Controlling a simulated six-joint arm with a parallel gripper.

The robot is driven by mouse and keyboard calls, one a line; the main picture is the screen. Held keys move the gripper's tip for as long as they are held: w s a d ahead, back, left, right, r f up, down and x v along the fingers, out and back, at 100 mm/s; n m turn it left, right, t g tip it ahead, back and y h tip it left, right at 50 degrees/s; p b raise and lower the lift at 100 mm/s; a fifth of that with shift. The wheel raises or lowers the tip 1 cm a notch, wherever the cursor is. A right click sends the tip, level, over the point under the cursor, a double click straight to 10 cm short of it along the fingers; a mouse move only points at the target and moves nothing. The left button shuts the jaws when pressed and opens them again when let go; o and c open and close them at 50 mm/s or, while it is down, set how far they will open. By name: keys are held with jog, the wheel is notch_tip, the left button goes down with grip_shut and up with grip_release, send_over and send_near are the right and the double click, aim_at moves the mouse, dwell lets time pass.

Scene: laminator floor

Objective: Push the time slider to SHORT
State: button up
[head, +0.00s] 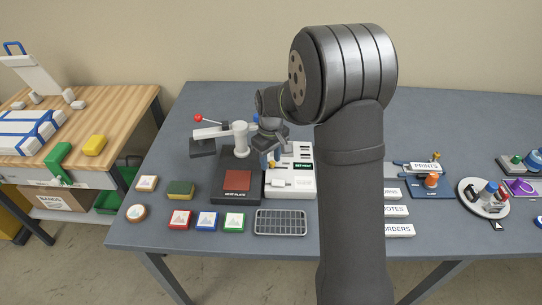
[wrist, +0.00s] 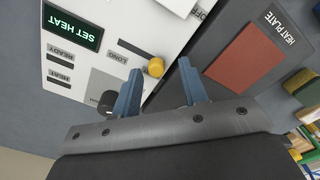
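The white control panel (head: 303,185) stands beside the heat plate and also fills the upper left of the wrist view (wrist: 90,15). A round yellow knob (wrist: 156,67), which looks like the time slider's handle, is near the LONG label (wrist: 121,58). No SHORT label is readable. My gripper (wrist: 159,72) is open, with its two blue fingers apart and the yellow knob showing between their tips. I cannot tell whether a finger touches it. In the head view my gripper (head: 269,158) hangs over the panel's left edge, and my arm hides part of the panel's surroundings.
The heat plate (head: 237,182) with its reddish pad lies left of the panel. A lever with a red ball (head: 198,118) stands behind it. A dark knob (wrist: 107,98) is close to the left finger. A wire rack (head: 280,222) lies in front.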

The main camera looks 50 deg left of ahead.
aim_at(271, 162)
notch_tip(271, 162, up, 18)
jog(key=shift+f, duration=0.25)
dwell(0.6)
notch_tip(271, 162, down, 17)
jog(key=shift+f, duration=0.15)
jog(key=shift+w+d+f, duration=0.15)
jog(key=shift+w+d, duration=0.2)
dwell(0.3)
jog(key=shift+a, duration=0.1)
